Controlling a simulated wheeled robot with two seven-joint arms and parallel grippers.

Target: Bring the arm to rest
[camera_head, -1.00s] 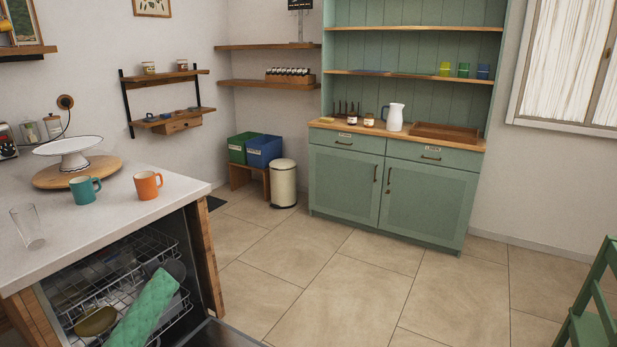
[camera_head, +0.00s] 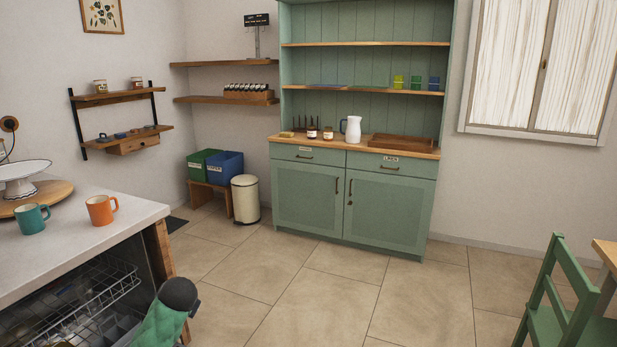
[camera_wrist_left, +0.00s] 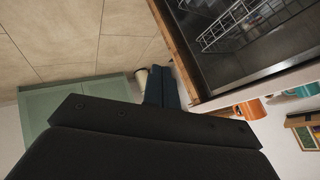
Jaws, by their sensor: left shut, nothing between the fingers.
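My left arm (camera_head: 160,325), green with a dark end, shows at the bottom left of the head view, in front of the open dishwasher. Its gripper cannot be made out there. In the left wrist view the dark body of my left gripper (camera_wrist_left: 161,70) fills the lower part, with its fingers together and nothing seen between them. My right gripper is in neither view.
The dishwasher rack (camera_head: 90,300) is under the white counter (camera_head: 120,215), which holds a teal mug (camera_head: 32,220) and an orange mug (camera_head: 100,210). A green cabinet (camera_head: 345,205) stands behind. A green chair (camera_head: 555,300) is at right. The floor between is clear.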

